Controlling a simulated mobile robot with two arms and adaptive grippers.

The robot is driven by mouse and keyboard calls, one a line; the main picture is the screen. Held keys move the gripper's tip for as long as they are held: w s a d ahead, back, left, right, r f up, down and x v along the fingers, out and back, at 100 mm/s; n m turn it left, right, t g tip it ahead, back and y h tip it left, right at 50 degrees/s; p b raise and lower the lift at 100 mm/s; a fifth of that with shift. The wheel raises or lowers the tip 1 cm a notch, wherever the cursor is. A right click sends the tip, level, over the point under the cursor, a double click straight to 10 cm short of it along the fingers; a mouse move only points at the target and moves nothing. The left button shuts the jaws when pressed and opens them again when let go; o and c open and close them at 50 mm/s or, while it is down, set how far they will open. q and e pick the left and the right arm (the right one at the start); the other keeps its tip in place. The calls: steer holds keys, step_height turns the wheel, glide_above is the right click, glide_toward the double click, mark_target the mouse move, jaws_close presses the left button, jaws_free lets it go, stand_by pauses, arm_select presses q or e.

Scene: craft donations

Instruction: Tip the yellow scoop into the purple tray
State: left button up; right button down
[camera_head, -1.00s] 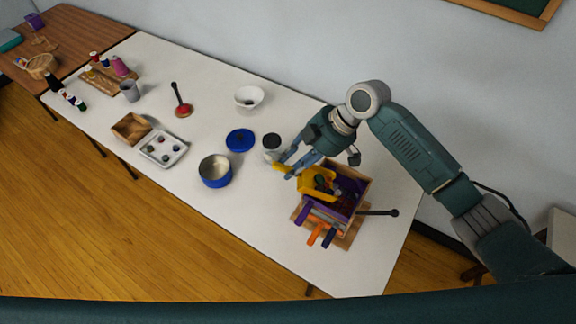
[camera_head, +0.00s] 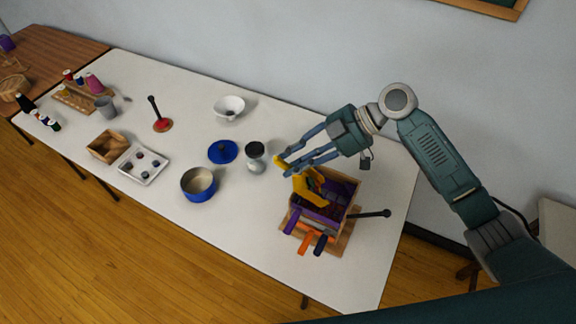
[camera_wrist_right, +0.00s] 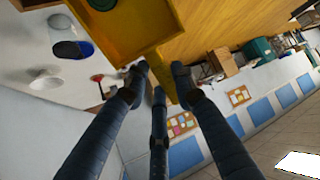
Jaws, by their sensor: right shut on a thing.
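My right gripper (camera_head: 287,166) is shut on the handle of the yellow scoop (camera_head: 307,190), to the left of the wooden box. The scoop is tilted, with its body over the purple tray (camera_head: 335,187). In the right wrist view the scoop's handle (camera_wrist_right: 160,75) runs between my fingertips (camera_wrist_right: 158,80), and its hollow body (camera_wrist_right: 128,32) fills the top middle. A dark rounded thing (camera_wrist_right: 101,4) shows in the scoop at the top edge. The tray is partly hidden by the scoop, and its contents are too small to make out. My left gripper is out of view.
The wooden box (camera_head: 348,212) holds several coloured handles at its front, and a black-knobbed rod (camera_head: 372,214) sticks out right. A jar (camera_head: 255,160), blue lid (camera_head: 222,151) and blue pot (camera_head: 199,190) stand left. The table's right end (camera_head: 385,250) is clear.

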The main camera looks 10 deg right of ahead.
steer(key=shift+d+r+y+b, duration=0.15)
steer(key=shift+d+y+b, duration=0.25)
steer(key=shift+d+b, duration=0.2)
steer(key=shift+d+r+y+b, duration=0.35)
steer(key=shift+d+y+b, duration=0.25)
steer(key=shift+d+b, duration=0.15)
steer(key=d+y+b, duration=0.7)
steer(key=d+b, duration=0.4)
steer(key=b, duration=0.7)
steer(key=shift+s+r+t+y, duration=0.2)
steer(key=shift+s+t+y, duration=0.1)
steer(key=shift+s+y, duration=0.1)
stand_by(0.9)
steer(key=shift+d, duration=0.1)
stand_by(1.3)
